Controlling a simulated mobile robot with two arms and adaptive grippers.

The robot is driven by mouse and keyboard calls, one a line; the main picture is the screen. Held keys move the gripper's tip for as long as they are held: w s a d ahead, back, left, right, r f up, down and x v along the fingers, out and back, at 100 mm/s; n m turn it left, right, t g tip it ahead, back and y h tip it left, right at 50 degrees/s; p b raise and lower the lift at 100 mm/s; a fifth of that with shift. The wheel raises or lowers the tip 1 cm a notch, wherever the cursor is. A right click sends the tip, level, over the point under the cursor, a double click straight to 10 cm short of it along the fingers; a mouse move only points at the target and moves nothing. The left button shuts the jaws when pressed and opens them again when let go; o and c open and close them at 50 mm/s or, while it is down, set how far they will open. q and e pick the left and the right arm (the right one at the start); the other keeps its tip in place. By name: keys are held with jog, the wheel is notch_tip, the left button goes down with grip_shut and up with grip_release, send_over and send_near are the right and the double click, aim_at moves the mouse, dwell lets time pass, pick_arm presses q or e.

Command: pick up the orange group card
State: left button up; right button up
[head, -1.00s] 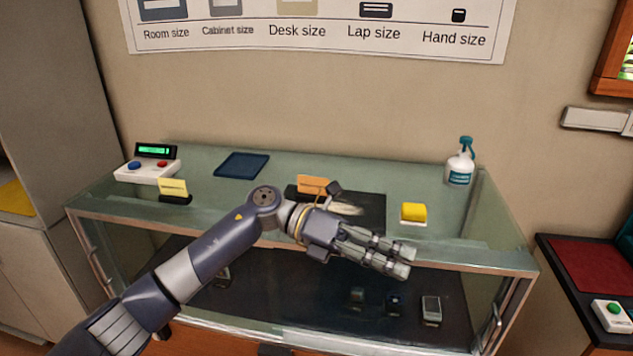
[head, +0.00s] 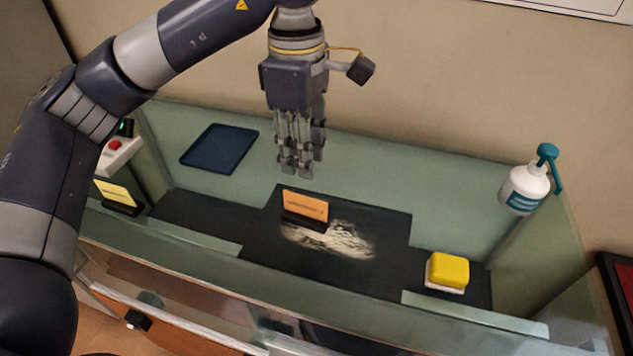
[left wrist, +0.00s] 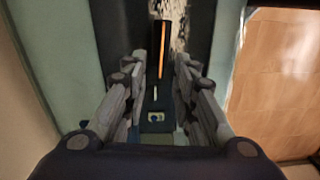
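The orange group card (head: 305,204) stands upright in a small black holder (head: 304,221) on a dark mat on the glass counter. My left gripper (head: 296,172) points down above and just behind the card, apart from it in the head view. In the left wrist view the card (left wrist: 163,52) shows edge-on as a thin orange strip, in line with the gap between the fingers. My left gripper (left wrist: 156,92) is open, with nothing between its fingertips. My right gripper is not in view.
A yellow card (head: 117,193) stands at the left, near a white box with a red button (head: 116,150). A navy tray (head: 220,148) lies at the back left. A pale smear (head: 335,240) marks the mat.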

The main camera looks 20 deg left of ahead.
aim_at(305, 199)
pick_arm(q)
jog(key=f, duration=0.3)
jog(key=shift+s+a+f, duration=0.15)
jog(key=shift+s+f, duration=0.05)
jog(key=shift+s, duration=0.05)
jog(key=shift+f, duration=0.7)
jog(key=shift+f+p, duration=0.85)
jog(key=shift+f, duration=0.05)
jog(key=f+p, duration=0.1)
jog(key=f, duration=0.2)
jog(key=shift+d+f, duration=0.1)
jog(key=shift+d, duration=0.1)
jog(key=shift+f, duration=0.25)
grip_shut()
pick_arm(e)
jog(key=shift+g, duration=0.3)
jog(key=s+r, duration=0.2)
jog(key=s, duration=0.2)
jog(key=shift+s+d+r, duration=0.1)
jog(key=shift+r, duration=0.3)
